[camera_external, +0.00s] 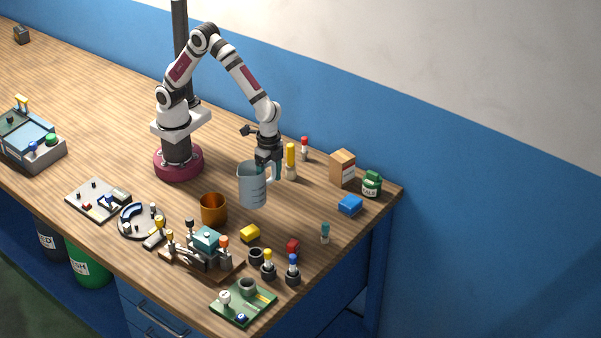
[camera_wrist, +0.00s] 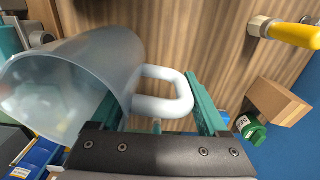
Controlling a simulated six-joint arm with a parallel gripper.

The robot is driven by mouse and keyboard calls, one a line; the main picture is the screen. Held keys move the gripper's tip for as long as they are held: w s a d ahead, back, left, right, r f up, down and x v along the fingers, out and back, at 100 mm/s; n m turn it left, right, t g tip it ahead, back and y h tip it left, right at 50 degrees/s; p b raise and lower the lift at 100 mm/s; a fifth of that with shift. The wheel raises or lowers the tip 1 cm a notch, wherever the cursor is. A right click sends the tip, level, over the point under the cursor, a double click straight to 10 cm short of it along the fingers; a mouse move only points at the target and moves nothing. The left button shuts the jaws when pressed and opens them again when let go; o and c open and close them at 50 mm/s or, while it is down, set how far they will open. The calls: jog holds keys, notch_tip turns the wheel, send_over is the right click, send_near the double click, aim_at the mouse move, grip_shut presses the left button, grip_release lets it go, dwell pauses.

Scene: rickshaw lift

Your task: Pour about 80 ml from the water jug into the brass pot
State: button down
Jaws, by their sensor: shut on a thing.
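The water jug (camera_external: 252,187) is a pale, translucent grey-blue vessel with marks on its side. It looks upright or nearly so in the external view, and seems held a little above the table. My gripper (camera_external: 268,170) is shut on the jug's white handle. In the wrist view the jug (camera_wrist: 75,75) fills the left side, and its handle (camera_wrist: 180,95) lies between the teal fingers of my gripper (camera_wrist: 165,112). The water level cannot be made out. The brass pot (camera_external: 213,209) stands open on the table, left of and nearer the camera than the jug, apart from it.
A yellow-handled tool (camera_external: 291,160), a cardboard box (camera_external: 342,167), a green talc tin (camera_external: 371,184) and a blue block (camera_external: 350,205) stand to the right. Fixtures with small pegs (camera_external: 207,245) crowd the front edge. A yellow block (camera_external: 250,233) lies near the pot.

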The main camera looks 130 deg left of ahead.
aim_at(250, 168)
jog(key=s+a+f+m, duration=0.1)
jog(key=f+m, duration=0.1)
jog(key=s+a+f+m, duration=0.2)
jog(key=f+m, duration=0.1)
jog(key=s+a+f+m, duration=0.1)
jog(key=a+f+m, duration=0.1)
jog(key=shift+s+f, duration=0.2)
jog(key=shift+f, duration=0.1)
jog(key=shift+d+r, duration=0.1)
jog(key=shift+s+d+r+m+t+y, duration=0.1)
jog(key=shift+d+r+m+t+y, duration=0.1)
jog(key=shift+d+r+y, duration=0.4)
jog(key=shift+s+d+r+m+t+y, duration=0.15)
jog(key=shift+r+y, duration=0.25)
jog(key=shift+y, duration=0.5)
jog(key=d+r+y, duration=0.1)
jog(key=y, duration=0.1)
jog(key=d+r+t+y, duration=0.1)
jog(key=r+y, duration=0.1)
jog(key=y, duration=0.1)
jog(key=d+r+t+y, duration=0.1)
jog(key=y, duration=0.1)
jog(key=shift+s+d+r, duration=0.3)
jog(key=shift+s+r, duration=0.05)
jog(key=shift+s, duration=0.05)
jog(key=shift+d+r+t+y, duration=0.25)
jog(key=shift+r+y, duration=0.4)
jog(key=shift+y, duration=0.35)
